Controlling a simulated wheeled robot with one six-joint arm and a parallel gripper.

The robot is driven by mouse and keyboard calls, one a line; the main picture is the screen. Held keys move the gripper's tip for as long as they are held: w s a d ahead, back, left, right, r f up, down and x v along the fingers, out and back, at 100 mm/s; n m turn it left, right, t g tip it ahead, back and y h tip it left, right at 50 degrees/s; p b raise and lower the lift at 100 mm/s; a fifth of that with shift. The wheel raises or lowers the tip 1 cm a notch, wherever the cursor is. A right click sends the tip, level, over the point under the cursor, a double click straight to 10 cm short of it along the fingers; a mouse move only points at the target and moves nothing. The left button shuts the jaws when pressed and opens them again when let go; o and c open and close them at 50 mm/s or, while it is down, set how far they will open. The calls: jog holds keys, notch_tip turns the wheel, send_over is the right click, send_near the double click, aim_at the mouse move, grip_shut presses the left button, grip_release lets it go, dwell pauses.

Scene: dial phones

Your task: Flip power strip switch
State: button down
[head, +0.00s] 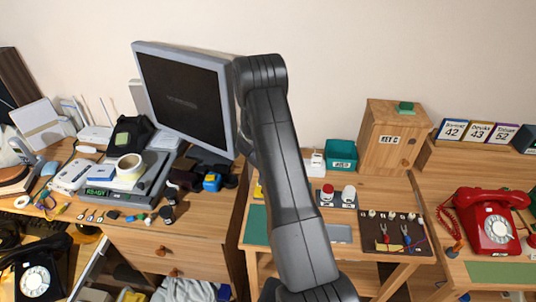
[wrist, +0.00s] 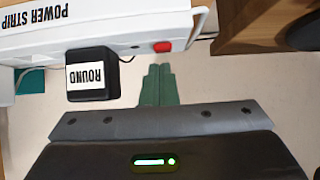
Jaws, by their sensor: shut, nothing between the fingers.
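In the wrist view a white power strip (wrist: 125,22) runs across the top left, its label upside down. Its red switch (wrist: 162,46) is near the right part of its lower edge. My gripper (wrist: 158,68) is shut and empty, its green fingers pointing up the picture toward the strip. The fingertips appear just below the red switch; I cannot tell if they touch the strip. A black plug block labelled ROUND (wrist: 112,73) sits at the strip, left of my fingers. In the head view my arm crosses the middle and my gripper is hidden.
A wooden edge (wrist: 255,25) is at the upper right of the wrist view. In the head view a monitor (head: 185,95) stands left of my arm, a wooden key cabinet (head: 392,138) and a red dial phone (head: 490,222) right. The left desk is cluttered.

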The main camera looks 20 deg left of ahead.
jog(key=b+v, duration=0.1)
jog(key=v, duration=1.2)
jog(key=shift+s+r+b, duration=0.25)
jog(key=shift+s+b, duration=0.1)
jog(key=shift+w, duration=0.1)
jog(key=x, duration=0.2)
jog(key=r+x, duration=0.1)
jog(key=x, duration=0.2)
jog(key=w+x, duration=0.1)
jog(key=x, duration=0.2)
jog(key=shift+w+a+r, duration=0.15)
jog(key=v, duration=0.5)
jog(key=shift+s+r, duration=0.1)
jog(key=shift+s, duration=0.15)
jog(key=shift+w, duration=0.1)
